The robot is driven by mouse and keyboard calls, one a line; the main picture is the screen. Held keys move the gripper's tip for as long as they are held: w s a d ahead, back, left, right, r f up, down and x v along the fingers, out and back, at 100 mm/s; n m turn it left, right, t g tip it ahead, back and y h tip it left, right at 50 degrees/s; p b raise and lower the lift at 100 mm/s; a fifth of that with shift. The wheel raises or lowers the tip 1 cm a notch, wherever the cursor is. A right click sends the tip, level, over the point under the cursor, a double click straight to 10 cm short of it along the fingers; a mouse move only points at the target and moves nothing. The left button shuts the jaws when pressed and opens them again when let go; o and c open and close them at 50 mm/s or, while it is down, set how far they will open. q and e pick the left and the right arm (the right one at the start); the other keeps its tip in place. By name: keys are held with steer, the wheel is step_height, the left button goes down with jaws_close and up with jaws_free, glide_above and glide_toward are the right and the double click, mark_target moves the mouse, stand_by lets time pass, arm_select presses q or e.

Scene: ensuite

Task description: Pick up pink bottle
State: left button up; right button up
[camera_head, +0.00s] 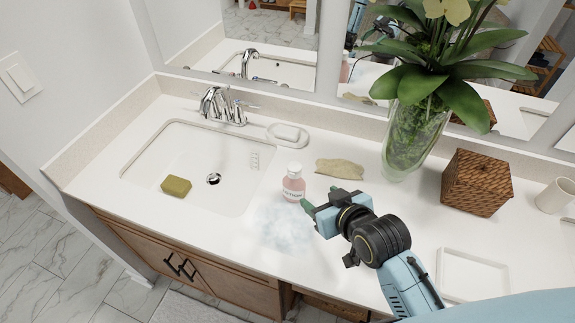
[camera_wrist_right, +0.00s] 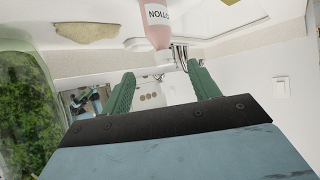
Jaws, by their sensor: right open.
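The pink bottle (camera_head: 293,187) stands upright on the white counter, just right of the sink, with a white cap and a white label. In the right wrist view the pink bottle (camera_wrist_right: 157,27) shows upside down at the top edge, partly cut off. My right gripper (camera_head: 319,197) is just right of the bottle, with its green fingers pointing toward it. In the wrist view the gripper (camera_wrist_right: 162,82) is open, with nothing between the fingers. The bottle appears beyond the fingertips, not between them. My left gripper is not in view.
A whitish smear (camera_head: 284,228) lies on the counter in front of the bottle. A beige cloth (camera_head: 340,169) and a soap dish (camera_head: 288,134) lie behind it. A glass vase (camera_head: 404,140), a wicker box (camera_head: 476,182) and a white tray (camera_head: 473,269) are right. A sponge (camera_head: 176,187) sits in the sink.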

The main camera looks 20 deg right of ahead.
mark_target(298, 173)
steer(key=shift+t, duration=0.3)
steer(key=x, duration=0.2)
steer(key=r+x, duration=0.1)
steer(key=x, duration=0.2)
steer(key=w+x, duration=0.1)
steer(key=x, duration=0.2)
steer(key=shift+w+a+r, duration=0.1)
steer(key=shift+a+r, duration=0.05)
steer(key=shift+r, duration=0.1)
steer(key=shift+w+f, duration=0.1)
steer(key=shift+w, duration=0.15)
steer(key=shift+w+a+f, duration=0.1)
steer(key=shift+w+f, duration=0.05)
steer(key=shift+w, duration=0.2)
steer(key=x, duration=0.3)
steer(key=shift+w+a, duration=0.15)
steer(key=shift+w, duration=0.05)
steer(key=shift+w+a+f, duration=0.1)
steer(key=shift+w+f, duration=0.15)
steer(key=shift+w, duration=0.2)
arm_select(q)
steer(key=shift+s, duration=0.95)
